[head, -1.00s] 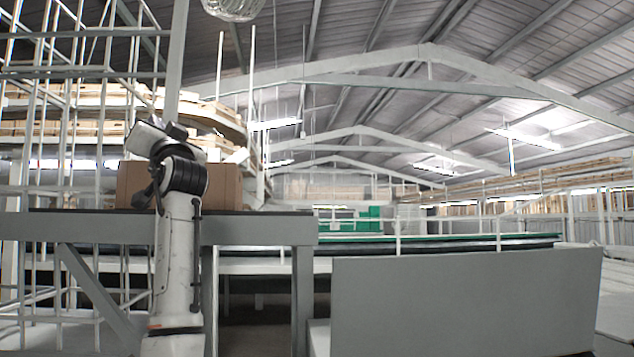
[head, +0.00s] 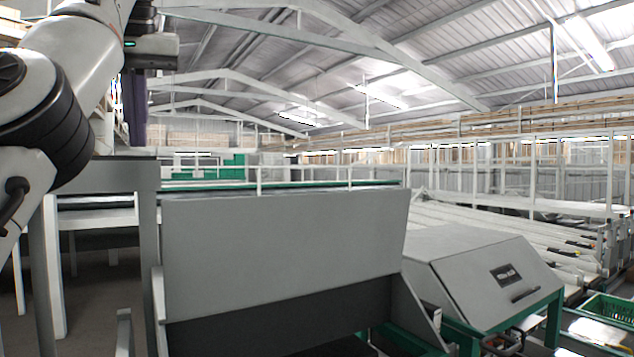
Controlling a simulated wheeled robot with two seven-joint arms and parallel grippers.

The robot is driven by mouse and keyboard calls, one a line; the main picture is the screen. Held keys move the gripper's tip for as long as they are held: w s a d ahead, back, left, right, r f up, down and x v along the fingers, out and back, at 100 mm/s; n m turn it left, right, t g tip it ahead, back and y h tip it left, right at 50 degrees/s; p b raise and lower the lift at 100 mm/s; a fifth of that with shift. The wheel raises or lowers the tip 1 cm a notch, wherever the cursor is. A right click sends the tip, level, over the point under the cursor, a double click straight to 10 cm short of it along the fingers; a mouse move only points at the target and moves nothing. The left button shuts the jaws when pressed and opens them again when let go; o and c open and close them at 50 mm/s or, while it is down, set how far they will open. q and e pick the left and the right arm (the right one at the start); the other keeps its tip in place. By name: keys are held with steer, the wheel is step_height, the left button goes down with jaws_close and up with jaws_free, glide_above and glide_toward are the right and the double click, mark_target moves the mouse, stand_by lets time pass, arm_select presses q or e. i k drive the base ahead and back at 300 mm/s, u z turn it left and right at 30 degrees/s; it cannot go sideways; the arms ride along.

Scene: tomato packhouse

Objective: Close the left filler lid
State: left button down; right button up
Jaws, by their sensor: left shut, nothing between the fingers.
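The left filler lid (head: 285,235) is a large flat grey panel in the middle of the head view. It stands raised, nearly upright, above a dark opening with grey side walls. My left gripper (head: 135,112) is at the upper left, high on my arm, pointing down. It is shut and empty, to the left of the lid's top edge and apart from it in the picture. My right gripper is out of view.
A second filler (head: 490,278) with a sloping closed lid, dark label and handle stands at the right on a green frame. A grey table (head: 105,175) stands at the left. White roller lanes (head: 500,235) run behind, and a green crate (head: 605,308) sits at far right.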

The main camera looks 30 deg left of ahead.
mark_target(219, 254)
steer(key=z, duration=1)
steer(key=i, duration=0.85)
steer(key=u, duration=1.25)
